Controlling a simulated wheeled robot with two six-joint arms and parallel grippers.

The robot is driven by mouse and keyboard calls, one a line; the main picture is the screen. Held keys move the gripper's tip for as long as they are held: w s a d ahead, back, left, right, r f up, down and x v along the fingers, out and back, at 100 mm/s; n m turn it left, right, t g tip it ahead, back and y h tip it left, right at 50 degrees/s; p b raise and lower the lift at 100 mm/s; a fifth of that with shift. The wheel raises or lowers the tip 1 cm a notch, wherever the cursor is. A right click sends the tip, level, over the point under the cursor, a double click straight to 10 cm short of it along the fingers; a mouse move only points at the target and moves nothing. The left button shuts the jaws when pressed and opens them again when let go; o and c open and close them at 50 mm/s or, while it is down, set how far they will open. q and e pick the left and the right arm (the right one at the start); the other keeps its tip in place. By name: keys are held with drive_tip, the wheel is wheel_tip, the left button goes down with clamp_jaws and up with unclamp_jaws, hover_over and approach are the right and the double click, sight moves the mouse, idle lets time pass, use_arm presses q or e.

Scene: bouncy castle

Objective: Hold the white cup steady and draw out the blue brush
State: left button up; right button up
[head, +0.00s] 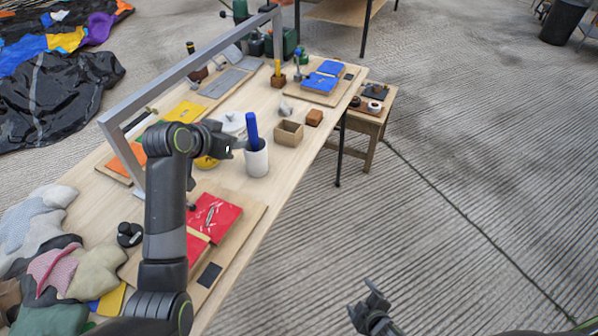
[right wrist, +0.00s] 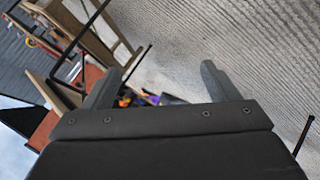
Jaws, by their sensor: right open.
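The white cup (head: 256,161) stands upright on the long wooden table. The blue brush (head: 252,128) stands in it, its thick blue upper end showing above the rim and its lower end hidden inside. My left gripper (head: 240,145) is at the left side of the cup's rim, close to the brush. I cannot tell whether it touches either or how far its jaws are apart. My right gripper (head: 372,296) is open and empty, low over the floor to the right of the table. Its two fingers stand apart in the right wrist view (right wrist: 155,85).
A small open box (head: 289,134) and a brown block (head: 314,117) sit right of the cup. A red panel (head: 214,216) lies in front of it. A grey metal frame (head: 190,68) spans the table's left side.

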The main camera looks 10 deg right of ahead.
drive_tip(key=w+a+r+n+t+y, duration=0.3)
drive_tip(key=w+a+r+n, duration=0.35)
drive_tip(key=w+r, duration=0.4)
drive_tip(key=n+g+y, duration=0.1)
drive_tip(key=n+y, duration=0.5)
drive_tip(key=n, duration=1.3)
approach(262, 158)
drive_tip(key=s+f, duration=0.4)
drive_tip(key=s, duration=0.3)
wheel_tip(262, 158, up, 8)
drive_tip(key=w+d+n+g+h, duration=0.1)
drive_tip(key=w+d+n+h, duration=0.15)
drive_tip(key=n, duration=0.35)
drive_tip(key=x, duration=1.7)
drive_tip(key=shift+s+a+r, duration=0.1)
drive_tip(key=shift+s+a, duration=0.1)
drive_tip(key=shift+a, duration=0.1)
drive_tip(key=c, duration=1.1)
drive_tip(key=shift+c, duration=0.2)
